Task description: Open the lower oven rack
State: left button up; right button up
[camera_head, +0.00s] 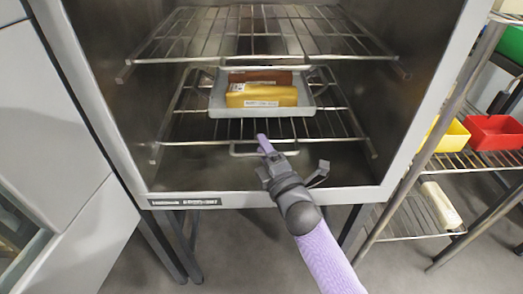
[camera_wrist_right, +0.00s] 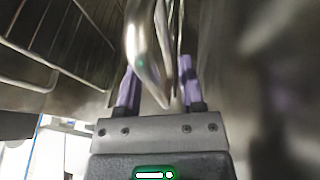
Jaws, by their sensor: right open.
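The lower oven rack (camera_head: 185,122) is a wire shelf inside the open oven, with a wire handle (camera_head: 240,154) at its front. My right gripper (camera_head: 265,143) reaches in from below, its purple fingers at the right part of this handle. In the right wrist view, a shiny metal bar (camera_wrist_right: 140,40) runs between the two spread fingers of the gripper (camera_wrist_right: 157,90). The fingers are open, and whether either one touches the bar is unclear. My left gripper is in neither view.
A grey tray (camera_head: 217,104) with a yellow box (camera_head: 262,95) and a brown box (camera_head: 262,77) sits on the lower rack. An upper rack (camera_head: 260,45) is above. A wire shelf with red (camera_head: 494,132) and yellow bins (camera_head: 452,136) stands at the right.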

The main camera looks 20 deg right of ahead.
jog(key=shift+w, duration=0.3)
grip_shut()
jog(key=shift+r, duration=0.1)
jog(key=shift+r, duration=0.15)
dwell(0.5)
dwell(0.3)
